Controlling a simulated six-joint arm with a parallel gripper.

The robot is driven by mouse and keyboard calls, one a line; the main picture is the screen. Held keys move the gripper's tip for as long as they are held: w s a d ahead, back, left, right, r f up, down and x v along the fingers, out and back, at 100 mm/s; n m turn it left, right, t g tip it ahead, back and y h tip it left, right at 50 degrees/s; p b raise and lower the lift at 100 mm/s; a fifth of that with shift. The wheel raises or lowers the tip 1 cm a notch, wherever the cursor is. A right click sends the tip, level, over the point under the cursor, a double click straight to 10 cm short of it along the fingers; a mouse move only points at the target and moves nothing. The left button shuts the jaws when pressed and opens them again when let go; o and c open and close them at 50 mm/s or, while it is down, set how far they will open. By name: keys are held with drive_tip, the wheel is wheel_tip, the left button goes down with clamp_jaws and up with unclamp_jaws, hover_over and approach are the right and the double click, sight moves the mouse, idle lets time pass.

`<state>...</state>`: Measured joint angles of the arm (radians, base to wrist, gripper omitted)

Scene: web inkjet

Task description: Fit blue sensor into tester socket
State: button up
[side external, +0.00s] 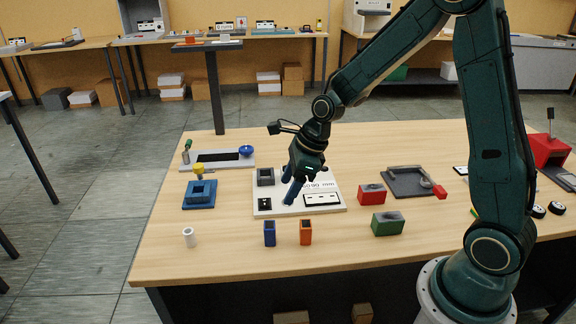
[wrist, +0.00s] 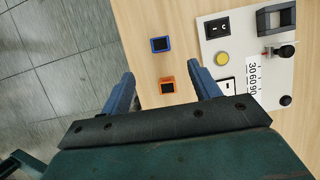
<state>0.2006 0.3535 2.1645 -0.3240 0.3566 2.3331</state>
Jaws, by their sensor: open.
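The blue sensor (side external: 269,233) is a small block standing upright on the table's near side, left of a similar orange block (side external: 306,232). In the wrist view the blue sensor (wrist: 160,44) shows its dark top just beyond the fingertips. The orange block (wrist: 167,86) appears between the fingers. The tester is a white panel (side external: 264,207) with a dark grey socket-like block (side external: 265,176) at its back left. That block is also at the wrist view's upper right (wrist: 289,17). My gripper (side external: 287,191) is open and empty, over the panel in the side view.
A blue square fixture (side external: 200,195) and white cylinder (side external: 189,237) stand to the left. Red (side external: 372,194) and green (side external: 388,223) blocks stand right of the panel. A grey tray (side external: 405,182) lies behind them. The table's front left is clear.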

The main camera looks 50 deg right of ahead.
drive_tip(key=shift+w+f+m, duration=0.15)
drive_tip(key=shift+f+m, duration=0.15)
approach(270, 225)
drive_tip(key=shift+x, duration=2.5)
drive_tip(key=shift+w+f, duration=0.1)
drive_tip(key=shift+w, duration=0.1)
drive_tip(key=shift+x, duration=2.45)
drive_tip(key=shift+s, duration=0.1)
drive_tip(key=shift+c, duration=0.4)
drive_tip(key=c, duration=1)
